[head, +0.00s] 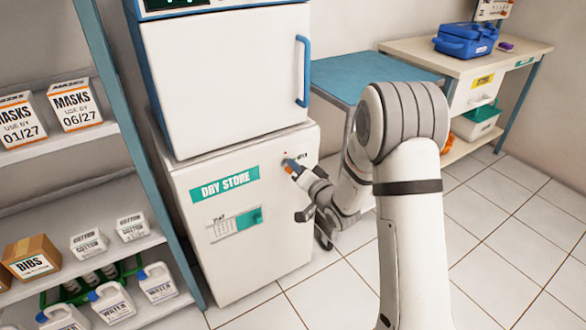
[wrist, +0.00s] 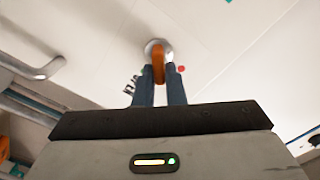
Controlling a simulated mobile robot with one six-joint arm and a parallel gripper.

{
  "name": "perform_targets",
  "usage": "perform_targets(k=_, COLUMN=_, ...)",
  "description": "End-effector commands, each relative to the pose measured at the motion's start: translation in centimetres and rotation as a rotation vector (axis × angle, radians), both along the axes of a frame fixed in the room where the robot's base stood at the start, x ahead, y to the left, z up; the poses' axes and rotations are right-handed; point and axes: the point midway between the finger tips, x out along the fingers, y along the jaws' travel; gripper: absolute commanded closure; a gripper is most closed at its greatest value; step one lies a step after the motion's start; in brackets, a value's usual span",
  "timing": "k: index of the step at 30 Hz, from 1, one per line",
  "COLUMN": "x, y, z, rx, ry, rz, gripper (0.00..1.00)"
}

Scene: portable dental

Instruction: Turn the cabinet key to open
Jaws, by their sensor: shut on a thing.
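The white cabinet (head: 250,240) marked "DRY STORE" stands in the middle of the head view. Its key (wrist: 158,66) is orange and sits in a round metal lock (wrist: 156,46) on the cabinet front in the wrist view. My gripper (wrist: 160,78) is shut on the key, with one finger on each side of it. In the head view my gripper (head: 296,170) is at the cabinet's upper right front, near the lock. The cabinet door looks closed. A small red mark (wrist: 181,68) is right of the lock.
A white unit with a blue handle (head: 303,70) stands on the cabinet. A shelf rack (head: 105,75) with boxes and bottles is at the left. A blue-topped table (head: 350,76) and a bench (head: 420,48) are at the right. Tiled floor (head: 500,225) is open at the right.

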Motion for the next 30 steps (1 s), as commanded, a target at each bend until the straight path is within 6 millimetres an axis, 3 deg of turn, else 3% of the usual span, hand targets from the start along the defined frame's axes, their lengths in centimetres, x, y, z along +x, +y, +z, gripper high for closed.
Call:
perform_targets(k=18, x=0.03, y=-0.06, z=-0.75, rx=0.447, ry=0.308, rz=0.005, gripper=1.0)
perform_targets(k=30, x=0.04, y=-0.06, z=-0.99, rx=0.593, ry=0.405, rz=0.004, gripper=1.0)
